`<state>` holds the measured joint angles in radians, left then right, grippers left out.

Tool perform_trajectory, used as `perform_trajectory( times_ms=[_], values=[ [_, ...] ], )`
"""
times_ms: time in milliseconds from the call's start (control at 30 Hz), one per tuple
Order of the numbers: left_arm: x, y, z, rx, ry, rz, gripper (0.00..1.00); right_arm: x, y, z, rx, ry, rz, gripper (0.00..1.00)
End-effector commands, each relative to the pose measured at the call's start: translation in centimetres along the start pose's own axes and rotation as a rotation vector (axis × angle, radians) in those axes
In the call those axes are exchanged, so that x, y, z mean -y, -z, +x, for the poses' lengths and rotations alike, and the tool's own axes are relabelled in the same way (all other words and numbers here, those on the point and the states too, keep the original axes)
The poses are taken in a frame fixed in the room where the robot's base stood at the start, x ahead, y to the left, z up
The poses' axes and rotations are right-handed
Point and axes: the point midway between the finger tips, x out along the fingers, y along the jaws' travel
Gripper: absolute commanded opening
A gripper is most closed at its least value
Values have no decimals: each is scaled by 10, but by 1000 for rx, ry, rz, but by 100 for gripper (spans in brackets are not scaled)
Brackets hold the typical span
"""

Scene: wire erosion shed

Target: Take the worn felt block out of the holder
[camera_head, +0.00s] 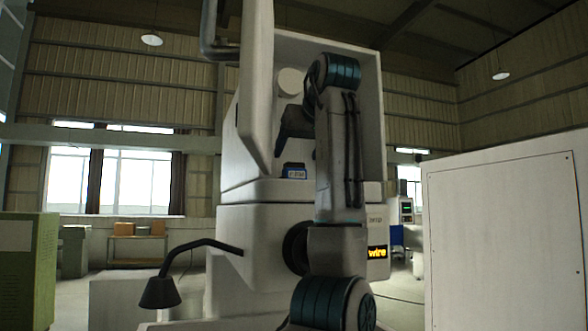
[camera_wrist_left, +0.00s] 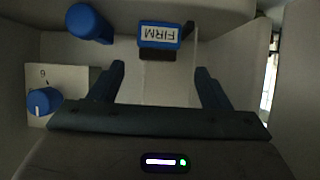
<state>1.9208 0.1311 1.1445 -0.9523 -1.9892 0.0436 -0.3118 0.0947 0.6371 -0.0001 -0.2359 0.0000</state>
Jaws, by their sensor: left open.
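I cannot tell holder from felt block here; no worn felt is clearly seen. My left gripper (camera_wrist_left: 160,84) is open, and nothing shows between its two blue-grey fingers. The labelled piece lies beyond the fingertips, apart from them. In the head view the left gripper (camera_head: 283,137) is dark and partly hidden by my arm.
A blue cylinder (camera_wrist_left: 88,23) and a blue knob on a pale plate (camera_wrist_left: 58,80) lie left of the fingers. The cabinet's open door (camera_head: 257,90) stands close left of my arm. A bent black lamp-like arm (camera_head: 160,292) juts out at lower left. A white cabinet (camera_head: 505,240) stands right.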

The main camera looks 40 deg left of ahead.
Motion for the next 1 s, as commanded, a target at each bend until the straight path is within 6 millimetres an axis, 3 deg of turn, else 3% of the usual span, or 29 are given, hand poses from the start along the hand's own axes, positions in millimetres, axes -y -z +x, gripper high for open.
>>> perform_trajectory(
  times_ms=[400, 700, 733, 967, 1000],
  values=[
    [-3, -3, 48, 0, 2, 0, 71, 20, 10, -20, -12, 22, 11, 0],
    [-4, -4, 54, -1, -1, 0, 71, 15, 8, -19, -11, 17, 9, 0],
    [-4, -4, 54, -1, -1, 0, 69, 14, 8, -19, -11, 17, 8, 0],
    [-4, -4, 54, -1, -1, 0, 24, 7, 8, -19, -11, 9, 5, 0],
    [-4, -4, 54, 0, -1, 0, 22, 6, 8, -19, -11, 9, 5, 0]
  ],
)
